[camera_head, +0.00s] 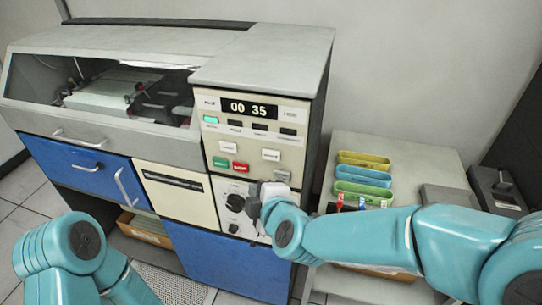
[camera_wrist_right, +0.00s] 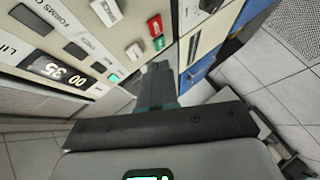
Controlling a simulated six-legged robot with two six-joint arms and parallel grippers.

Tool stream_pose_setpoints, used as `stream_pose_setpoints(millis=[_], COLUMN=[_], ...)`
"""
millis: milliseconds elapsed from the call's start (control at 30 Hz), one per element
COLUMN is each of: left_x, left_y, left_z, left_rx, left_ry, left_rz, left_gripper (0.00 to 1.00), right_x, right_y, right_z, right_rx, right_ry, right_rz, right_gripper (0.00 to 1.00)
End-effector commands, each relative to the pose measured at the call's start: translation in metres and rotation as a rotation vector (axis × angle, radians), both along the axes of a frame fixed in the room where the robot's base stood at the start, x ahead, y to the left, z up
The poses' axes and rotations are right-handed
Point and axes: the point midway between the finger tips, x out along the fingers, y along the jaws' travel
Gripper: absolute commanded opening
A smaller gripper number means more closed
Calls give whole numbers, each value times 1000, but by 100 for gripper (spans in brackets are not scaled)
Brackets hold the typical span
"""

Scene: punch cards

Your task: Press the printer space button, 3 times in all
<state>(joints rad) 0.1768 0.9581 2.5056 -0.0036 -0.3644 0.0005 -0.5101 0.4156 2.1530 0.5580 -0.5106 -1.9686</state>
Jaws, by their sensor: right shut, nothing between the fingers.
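The machine's control panel (camera_head: 254,135) carries a display reading 00 35 (camera_head: 249,107), with several white buttons, a green button (camera_head: 220,161) and a red button (camera_head: 240,167). My right gripper (camera_head: 257,190) is shut and empty, in front of the lower panel, below the red button and beside the black knobs (camera_head: 234,203). In the right wrist view its fingers (camera_wrist_right: 157,72) point at the panel near the green button (camera_wrist_right: 158,43); I cannot tell whether they touch anything. My left arm is at the lower left, its gripper out of view.
Blue drawers (camera_head: 85,168) and a glass-fronted bay (camera_head: 110,90) lie to the left.

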Motion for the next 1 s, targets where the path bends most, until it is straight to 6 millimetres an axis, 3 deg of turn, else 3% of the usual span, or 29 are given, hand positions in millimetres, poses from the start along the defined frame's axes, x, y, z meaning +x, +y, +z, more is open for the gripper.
stream_pose_setpoints(millis=[167, 533, 700, 1000], left_x=[0, 0, 0, 0], left_y=[0, 0, 0, 0], left_z=[-4, -17, -11, -10], left_rx=[0, 0, 0, 0], left_ry=[0, -1, -1, -1], left_rz=[-1, -2, -2, -2], left_gripper=[0, 0, 0, 0], right_x=[8, 55, 72, 81], right_y=[-3, -19, -24, -27], right_z=[-2, -3, 0, 0], right_rx=[2, 1, 1, 1], right_ry=[1, 1, 1, 1], right_rz=[-2, -2, 0, 0], right_gripper=[0, 0, 0, 0])
